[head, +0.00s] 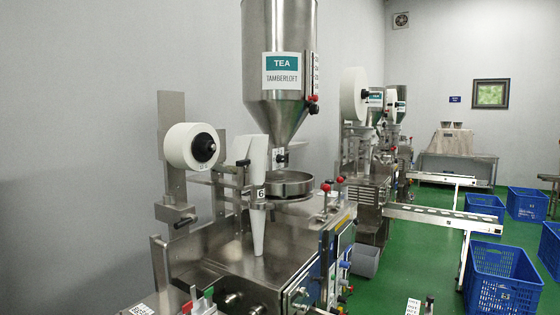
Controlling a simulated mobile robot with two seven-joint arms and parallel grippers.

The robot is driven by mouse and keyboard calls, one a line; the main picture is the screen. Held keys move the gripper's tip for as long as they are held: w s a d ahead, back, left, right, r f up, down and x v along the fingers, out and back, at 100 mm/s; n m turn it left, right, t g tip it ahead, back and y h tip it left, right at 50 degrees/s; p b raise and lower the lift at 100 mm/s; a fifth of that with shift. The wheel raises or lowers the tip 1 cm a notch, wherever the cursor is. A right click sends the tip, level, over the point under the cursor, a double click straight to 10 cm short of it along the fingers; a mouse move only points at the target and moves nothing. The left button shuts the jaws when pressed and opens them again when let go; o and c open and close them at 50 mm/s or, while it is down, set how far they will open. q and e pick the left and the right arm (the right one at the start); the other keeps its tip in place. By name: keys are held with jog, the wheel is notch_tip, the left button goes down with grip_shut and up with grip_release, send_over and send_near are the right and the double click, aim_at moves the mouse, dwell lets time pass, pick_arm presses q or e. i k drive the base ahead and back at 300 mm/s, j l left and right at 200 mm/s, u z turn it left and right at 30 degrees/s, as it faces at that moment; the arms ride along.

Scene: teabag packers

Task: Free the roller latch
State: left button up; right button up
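The nearest packing machine (225,260) is a steel bench with a hopper (283,85) marked TEA above a round pan (286,185). A white film roll (186,147) sits on a spindle at its left. White film narrows into a tube (257,225) beside a tag reading 6. Two upright red-knobbed levers (325,198) stand at the right rear of the bench top. No part is clearly recognisable as the roller latch, and I cannot tell its state. Neither of my grippers can be made out; small cut-off parts show at the bottom edge.
Similar machines (368,165) stand behind in a row. White conveyors (440,218) reach out to the right. Blue crates (505,275) stand on the green floor, with a grey bin (365,262) beside the near machine. Some green floor (400,275) is open right of it.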

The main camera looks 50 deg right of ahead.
aim_at(247, 162)
jog(key=z, duration=1.3)
jog(key=i+l, duration=0.15)
jog(key=l, duration=0.15)
jog(key=i+l, duration=0.1)
jog(key=l, duration=0.25)
jog(key=i+l, duration=0.15)
jog(key=l, duration=0.15)
jog(key=i+l, duration=0.15)
jog(key=l, duration=0.15)
jog(key=u, duration=2.25)
